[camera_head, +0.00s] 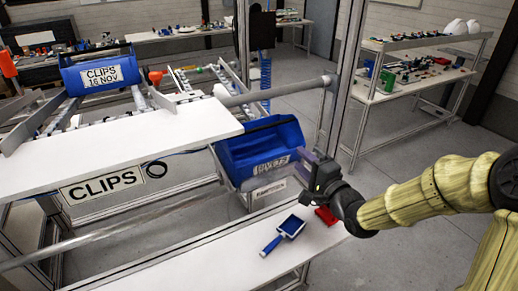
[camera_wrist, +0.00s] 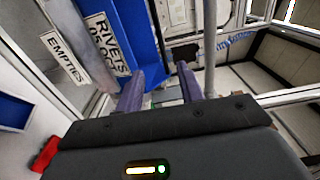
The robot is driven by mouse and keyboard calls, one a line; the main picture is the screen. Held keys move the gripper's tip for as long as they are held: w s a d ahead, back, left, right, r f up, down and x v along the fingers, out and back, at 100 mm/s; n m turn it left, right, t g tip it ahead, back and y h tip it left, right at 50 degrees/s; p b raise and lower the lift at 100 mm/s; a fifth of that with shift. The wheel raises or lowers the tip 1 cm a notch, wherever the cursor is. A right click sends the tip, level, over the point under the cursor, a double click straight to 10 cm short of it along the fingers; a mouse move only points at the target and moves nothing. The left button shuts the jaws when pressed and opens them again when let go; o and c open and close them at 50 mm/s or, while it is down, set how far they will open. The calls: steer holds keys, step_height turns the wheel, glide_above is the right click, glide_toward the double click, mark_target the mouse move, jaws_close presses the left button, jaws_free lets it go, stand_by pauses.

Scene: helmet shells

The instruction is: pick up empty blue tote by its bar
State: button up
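A blue tote (camera_head: 258,140) with a white RIVETS label sits at the end of the rack, just right of the white CLIPS shelf. It is tilted, and the part of its inside that shows looks empty. My gripper (camera_head: 300,163) is at its right front side, close to the label. In the wrist view the tote (camera_wrist: 133,18) is beyond the left finger.
Another blue tote (camera_head: 100,72) labelled CLIPS stands on the upper rack. An EMPTIES label (camera_wrist: 64,58) is beside the RIVETS tote. A white table (camera_head: 215,262) below holds a blue scoop (camera_head: 283,234) and a red object (camera_head: 326,215). A metal post (camera_head: 355,75) rises behind my gripper.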

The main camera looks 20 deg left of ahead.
steer(key=p, duration=0.4)
glide_toward(265, 128)
steer(key=w+a, duration=0.1)
steer(key=w, duration=0.1)
steer(key=shift+w+a, duration=0.3)
steer(key=shift+a, duration=0.15)
steer(key=shift+w+a+r+p, duration=0.2)
steer(key=shift+a+p, duration=0.15)
steer(key=shift+p, duration=0.35)
steer(key=p+x, duration=0.1)
steer(key=x, duration=0.1)
steer(key=p+x, duration=0.1)
steer(key=x, duration=0.1)
steer(key=shift+s+a+f+p, duration=0.15)
steer(key=shift+s+a+p, duration=0.05)
steer(key=shift+s+p, duration=0.15)
steer(key=shift+w+a+f, duration=0.15)
steer(key=shift+w, duration=0.1)
jaws_close()
